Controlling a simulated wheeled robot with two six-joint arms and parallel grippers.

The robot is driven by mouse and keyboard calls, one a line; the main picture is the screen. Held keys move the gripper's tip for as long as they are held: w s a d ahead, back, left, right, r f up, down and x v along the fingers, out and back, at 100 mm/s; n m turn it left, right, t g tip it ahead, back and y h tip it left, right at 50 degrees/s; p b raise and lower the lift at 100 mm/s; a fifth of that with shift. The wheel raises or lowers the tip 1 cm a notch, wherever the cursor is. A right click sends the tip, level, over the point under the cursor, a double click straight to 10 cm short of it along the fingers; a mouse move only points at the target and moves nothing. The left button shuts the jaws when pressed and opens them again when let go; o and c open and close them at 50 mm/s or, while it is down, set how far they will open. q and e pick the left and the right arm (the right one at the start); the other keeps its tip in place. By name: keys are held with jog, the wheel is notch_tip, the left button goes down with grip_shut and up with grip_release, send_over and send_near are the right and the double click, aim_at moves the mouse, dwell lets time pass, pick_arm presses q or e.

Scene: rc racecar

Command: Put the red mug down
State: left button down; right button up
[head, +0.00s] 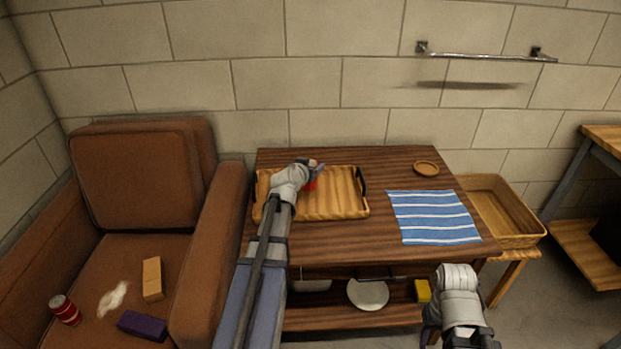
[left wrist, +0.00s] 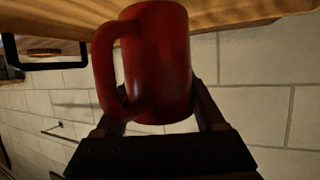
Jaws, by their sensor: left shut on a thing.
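The red mug (left wrist: 160,60) fills the middle of the left wrist view, its handle on the left side. My left gripper (head: 313,172) is shut on it, one finger on each side of the body. In the head view, only a small red part of the mug (head: 311,184) shows beside my gripper, over the wooden tray (head: 340,203). In the left wrist view, one end of the mug is close to a wooden surface; I cannot tell whether they touch. My right gripper (head: 432,328) is low at the front right, its fingers mostly hidden.
The tray, with dark handles, lies on the striped wooden table (head: 390,165). A blue striped cloth (head: 434,217) and a small round wooden dish (head: 426,168) lie to its right. A brown armchair (head: 135,180) holding several objects stands left.

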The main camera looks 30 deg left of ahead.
pick_arm(q)
jog(key=shift+f+b, duration=1.3)
jog(key=shift+f, duration=0.35)
jog(key=shift+f, duration=0.2)
grip_release()
jog(key=shift+r, duration=0.1)
jog(key=shift+r, duration=0.2)
jog(key=p+v, duration=0.4)
jog(key=v, duration=0.8)
jog(key=shift+p, duration=0.3)
